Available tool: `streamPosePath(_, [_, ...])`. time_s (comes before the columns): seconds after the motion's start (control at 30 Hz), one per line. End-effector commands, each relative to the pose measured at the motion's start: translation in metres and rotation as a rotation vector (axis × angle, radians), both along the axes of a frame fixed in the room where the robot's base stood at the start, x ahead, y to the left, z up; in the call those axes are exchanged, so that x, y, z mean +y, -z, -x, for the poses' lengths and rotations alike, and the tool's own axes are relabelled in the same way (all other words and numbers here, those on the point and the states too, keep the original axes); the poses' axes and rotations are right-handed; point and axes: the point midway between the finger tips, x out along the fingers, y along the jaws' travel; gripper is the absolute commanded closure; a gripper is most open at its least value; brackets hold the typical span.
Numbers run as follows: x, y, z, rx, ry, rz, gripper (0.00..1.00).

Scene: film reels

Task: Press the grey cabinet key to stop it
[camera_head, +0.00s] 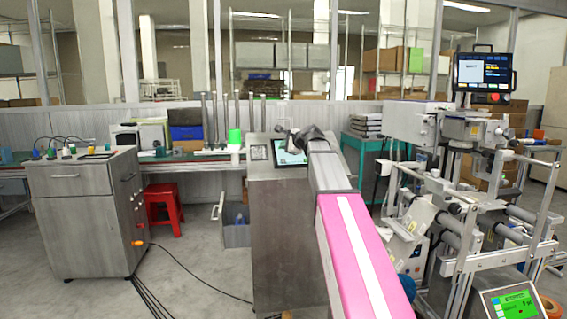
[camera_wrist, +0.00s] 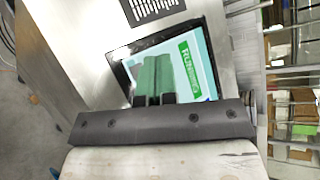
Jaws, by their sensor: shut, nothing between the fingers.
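The grey metal cabinet (camera_head: 290,230) stands in the middle of the head view, with a dark-framed touch screen (camera_head: 288,156) on its top. In the wrist view the screen (camera_wrist: 150,65) shows a green panel and a green label reading RUNNING (camera_wrist: 190,65). My gripper (camera_head: 290,133) is over the cabinet top, near the screen. In the wrist view my gripper (camera_wrist: 153,99) has its short dark fingers together, in front of the screen's lower edge, with nothing held. I cannot tell whether they touch the screen. I cannot make out a separate grey key; the fingers hide part of the screen.
A printed label plate (camera_wrist: 152,8) lies beside the screen. Another metal cabinet (camera_head: 85,215) with coloured buttons stands at left, near a red stool (camera_head: 163,208). A labelling machine (camera_head: 460,180) stands close on the right. Cables (camera_head: 190,270) run over the floor.

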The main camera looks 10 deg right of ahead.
Motion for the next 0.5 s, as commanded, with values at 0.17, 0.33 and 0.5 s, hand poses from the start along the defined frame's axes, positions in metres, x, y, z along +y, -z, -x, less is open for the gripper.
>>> streamPosePath(0.17, [0.000,0.021,-0.012,0.001,0.000,0.001,1.00])
streamPosePath(0.33, [0.000,0.036,-0.021,0.001,0.000,0.000,1.00])
streamPosePath(0.5, [0.000,0.045,-0.026,0.000,0.000,0.000,1.00])
